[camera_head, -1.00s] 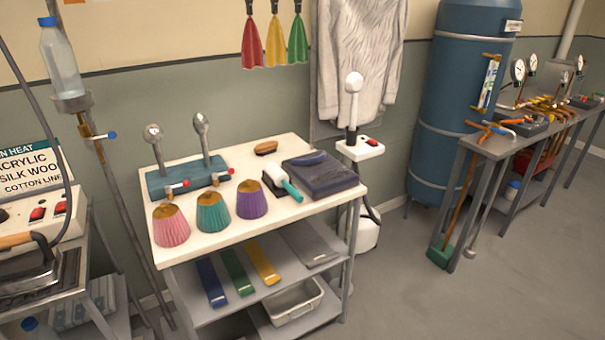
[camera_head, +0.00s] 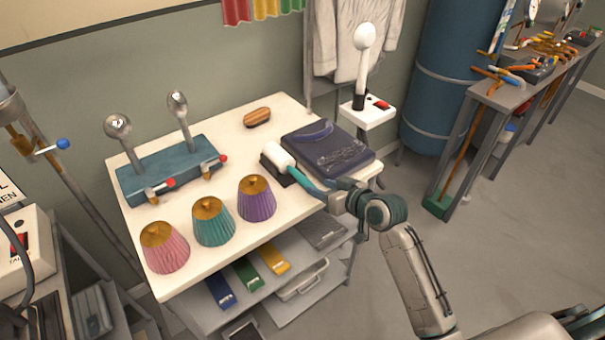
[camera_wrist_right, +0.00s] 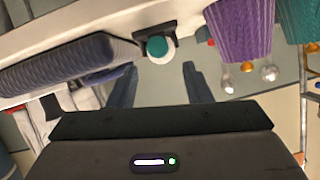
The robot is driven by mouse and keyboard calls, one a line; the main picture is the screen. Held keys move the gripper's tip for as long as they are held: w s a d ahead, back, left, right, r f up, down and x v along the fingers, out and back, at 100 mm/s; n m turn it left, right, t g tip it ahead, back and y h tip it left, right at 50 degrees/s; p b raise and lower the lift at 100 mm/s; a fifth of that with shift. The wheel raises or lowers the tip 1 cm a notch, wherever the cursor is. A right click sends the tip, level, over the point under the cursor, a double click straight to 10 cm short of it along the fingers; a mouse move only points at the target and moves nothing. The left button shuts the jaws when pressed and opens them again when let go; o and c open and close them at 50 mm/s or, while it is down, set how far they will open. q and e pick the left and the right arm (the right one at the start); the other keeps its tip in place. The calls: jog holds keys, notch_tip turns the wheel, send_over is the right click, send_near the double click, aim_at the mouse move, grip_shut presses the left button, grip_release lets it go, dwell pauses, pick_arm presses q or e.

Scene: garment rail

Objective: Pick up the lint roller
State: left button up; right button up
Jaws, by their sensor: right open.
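The lint roller (camera_head: 279,157) has a white roller head and a teal handle. It rests on a small dark stand on the white table top (camera_head: 236,128), its handle pointing towards my right gripper (camera_head: 328,194). That gripper is open at the table's right front edge, close to the handle's end. In the right wrist view the lint roller (camera_wrist_right: 158,47) shows nearly end-on. It lies ahead of my right gripper (camera_wrist_right: 160,80), roughly in line with the gap between the fingers. In the head view the gripper hides part of the handle's end. My left gripper is in no view.
A dark folded garment (camera_head: 326,150) lies right beside the roller. Purple (camera_head: 256,200), teal (camera_head: 212,224) and pink (camera_head: 163,249) tapered pieces stand along the front. A wooden brush (camera_head: 257,117) and a teal base with upright knobs (camera_head: 168,170) sit farther back.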

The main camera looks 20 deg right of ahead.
aim_at(308, 182)
jog(key=shift+x, duration=1.1)
jog(key=shift+w+a+f+p, duration=0.2)
jog(key=shift+w+a+p, duration=0.05)
jog(key=shift+w+p, duration=0.25)
jog(key=p+x, duration=0.1)
jog(key=x, duration=0.2)
jog(key=shift+w+f, duration=0.15)
jog(key=shift+w, duration=0.05)
jog(key=shift+w+a+f, duration=0.25)
jog(key=shift+w+f, duration=0.05)
jog(key=shift+w, duration=0.1)
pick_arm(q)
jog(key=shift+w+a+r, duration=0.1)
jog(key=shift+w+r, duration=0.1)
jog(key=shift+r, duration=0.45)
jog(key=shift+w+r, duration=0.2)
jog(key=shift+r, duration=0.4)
pick_arm(e)
jog(key=shift+c, duration=1.4)
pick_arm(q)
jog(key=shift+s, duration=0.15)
pick_arm(e)
grip_shut()
